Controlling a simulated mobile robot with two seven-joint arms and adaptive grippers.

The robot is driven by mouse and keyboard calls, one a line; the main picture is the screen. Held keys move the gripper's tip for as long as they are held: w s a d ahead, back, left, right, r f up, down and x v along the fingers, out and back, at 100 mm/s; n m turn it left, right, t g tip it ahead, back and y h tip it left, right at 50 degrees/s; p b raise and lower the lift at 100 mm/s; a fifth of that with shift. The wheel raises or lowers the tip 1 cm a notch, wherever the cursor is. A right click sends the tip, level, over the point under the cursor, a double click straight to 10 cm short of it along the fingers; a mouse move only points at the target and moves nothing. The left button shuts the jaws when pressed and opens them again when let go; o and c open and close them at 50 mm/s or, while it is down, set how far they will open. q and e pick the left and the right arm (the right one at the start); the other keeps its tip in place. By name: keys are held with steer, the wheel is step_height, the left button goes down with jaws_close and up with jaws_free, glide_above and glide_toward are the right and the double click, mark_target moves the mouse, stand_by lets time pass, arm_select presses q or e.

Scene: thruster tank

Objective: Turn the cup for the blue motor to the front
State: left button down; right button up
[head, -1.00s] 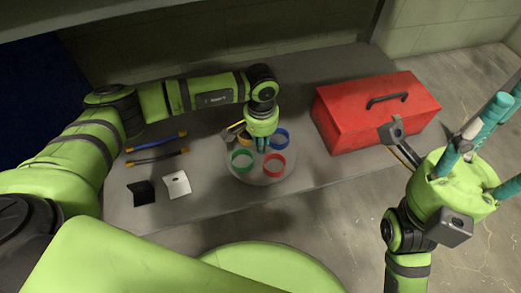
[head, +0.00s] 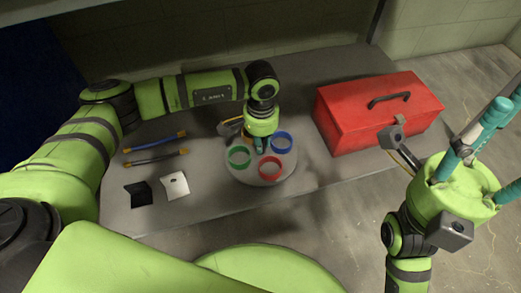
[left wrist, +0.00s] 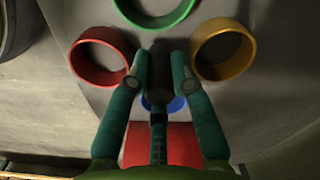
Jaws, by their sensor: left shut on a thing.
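A round grey turntable (head: 247,175) stands on the table with coloured ring-like cups on it. The blue cup (head: 282,150) is at the right of the turntable, the red cup (head: 270,177) at the front, and the green cup (head: 238,165) at the left. The yellow cup (left wrist: 236,68) shows in the left wrist view; my gripper mostly hides it in the head view. My left gripper (head: 261,143) points down at the turntable's middle, its fingers shut on a dark central knob (left wrist: 160,80). My right gripper (head: 496,140) has its fingers spread, empty, off the table's right side.
A red toolbox (head: 345,120) stands to the right of the turntable. Blue (head: 155,141) and black (head: 155,157) cables with orange ends, a black plate (head: 140,195) and a white plate (head: 174,186) lie to the left. The front right of the table is clear.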

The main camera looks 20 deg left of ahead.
arm_select(q)
steer(key=shift+s+f+m+b, duration=0.1)
steer(key=shift+m+b, duration=0.7)
steer(key=shift+m, duration=0.6)
steer(key=c, duration=1.2)
jaws_free()
steer(key=shift+r+p, duration=2.9)
steer(key=shift+r, duration=1.75)
